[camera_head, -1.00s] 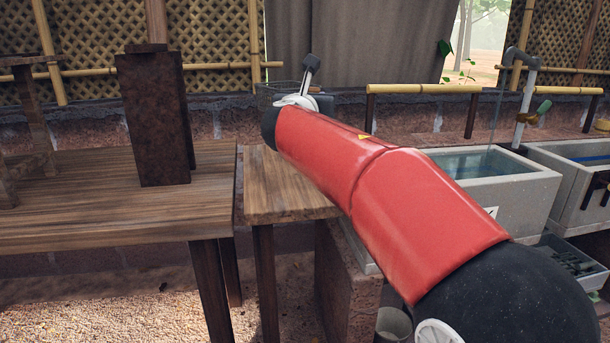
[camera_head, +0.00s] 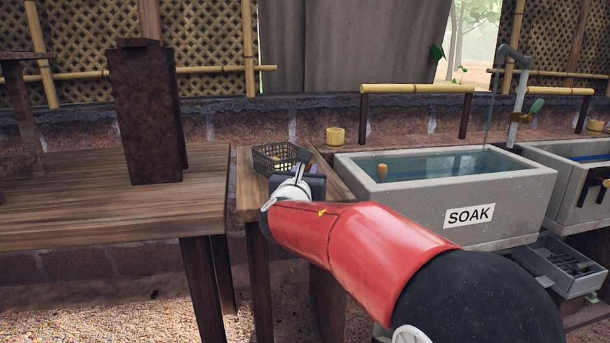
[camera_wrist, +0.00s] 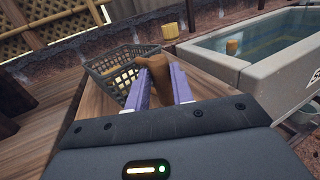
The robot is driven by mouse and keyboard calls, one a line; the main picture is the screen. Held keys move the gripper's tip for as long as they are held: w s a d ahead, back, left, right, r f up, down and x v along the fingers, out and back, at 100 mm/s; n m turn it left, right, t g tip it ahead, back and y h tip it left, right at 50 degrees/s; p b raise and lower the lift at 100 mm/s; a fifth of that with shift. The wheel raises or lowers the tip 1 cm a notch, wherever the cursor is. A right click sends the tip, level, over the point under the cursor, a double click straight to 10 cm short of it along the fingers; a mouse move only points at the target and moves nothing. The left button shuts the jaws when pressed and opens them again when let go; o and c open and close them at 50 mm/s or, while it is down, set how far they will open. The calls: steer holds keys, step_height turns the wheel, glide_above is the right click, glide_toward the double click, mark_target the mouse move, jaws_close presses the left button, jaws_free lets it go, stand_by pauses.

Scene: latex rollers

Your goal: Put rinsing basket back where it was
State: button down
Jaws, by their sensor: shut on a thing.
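The rinsing basket (camera_head: 277,159) is a dark mesh basket at the far end of the narrow wooden table (camera_head: 244,203). It is on or just above the top; I cannot tell which. In the wrist view the basket (camera_wrist: 106,77) holds pale yellowish pieces. My gripper (camera_wrist: 160,76) is shut on a brown handle (camera_wrist: 158,88) that appears to belong to the basket, with a purple finger on each side. In the head view my gripper (camera_head: 308,172) is close beside the basket, partly hidden by my wrist.
A grey SOAK basin (camera_head: 470,215) with water stands right of the narrow table. A small yellow cup (camera_head: 335,136) is on the ledge behind. A larger wooden table (camera_head: 90,210) with a dark block (camera_head: 147,115) stands left, and a low wall runs behind.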

steer(key=c, duration=1.2)
jaws_free()
